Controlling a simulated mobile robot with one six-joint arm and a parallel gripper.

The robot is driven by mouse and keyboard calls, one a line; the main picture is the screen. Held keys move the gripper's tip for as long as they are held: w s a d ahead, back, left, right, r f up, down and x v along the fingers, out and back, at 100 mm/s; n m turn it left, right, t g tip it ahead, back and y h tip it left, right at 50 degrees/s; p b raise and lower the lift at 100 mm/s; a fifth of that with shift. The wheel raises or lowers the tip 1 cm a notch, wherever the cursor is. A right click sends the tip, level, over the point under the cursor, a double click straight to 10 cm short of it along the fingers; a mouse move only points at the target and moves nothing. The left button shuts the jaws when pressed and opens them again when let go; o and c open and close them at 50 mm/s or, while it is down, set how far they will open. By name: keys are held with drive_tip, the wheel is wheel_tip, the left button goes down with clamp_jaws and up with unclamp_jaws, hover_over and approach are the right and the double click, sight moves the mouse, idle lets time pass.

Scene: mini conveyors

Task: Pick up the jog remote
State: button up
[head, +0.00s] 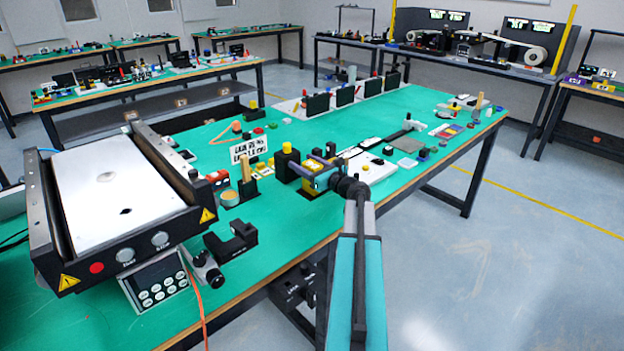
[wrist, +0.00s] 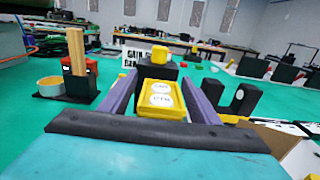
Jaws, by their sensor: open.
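The jog remote looks to be the yellow box with two round white buttons (wrist: 161,99). In the wrist view it shows between the two purple-grey fingers of my gripper (wrist: 160,78). The fingers are apart, one on each side of it, and I see no clear contact. In the head view my gripper (head: 312,163) is low over the green table, and the yellow box (head: 309,186) shows partly hidden beneath it. The lettering on the buttons is too small to read surely.
A black block with a yellow top (head: 287,160) stands just beyond the remote. A holder with a wooden stick (wrist: 77,60) and a round cup (wrist: 52,86) are to the left. Black upright brackets (wrist: 243,99) stand to the right. A mini conveyor (head: 120,190) fills the table's left end.

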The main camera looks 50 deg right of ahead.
idle(0.5)
drive_tip(key=c, duration=1.2)
drive_tip(key=shift+c, duration=0.2)
drive_tip(key=shift+r, duration=0.15)
drive_tip(key=s+a+r+p, duration=0.2)
drive_tip(key=s+a, duration=0.1)
drive_tip(key=s, duration=0.4)
drive_tip(key=s+a+r+p, duration=0.2)
drive_tip(key=s+a+r, duration=0.1)
drive_tip(key=s, duration=0.4)
drive_tip(key=shift+s+a+p, duration=0.2)
drive_tip(key=shift+a+p, duration=0.1)
drive_tip(key=shift+a, duration=0.1)
drive_tip(key=shift+f, duration=0.15)
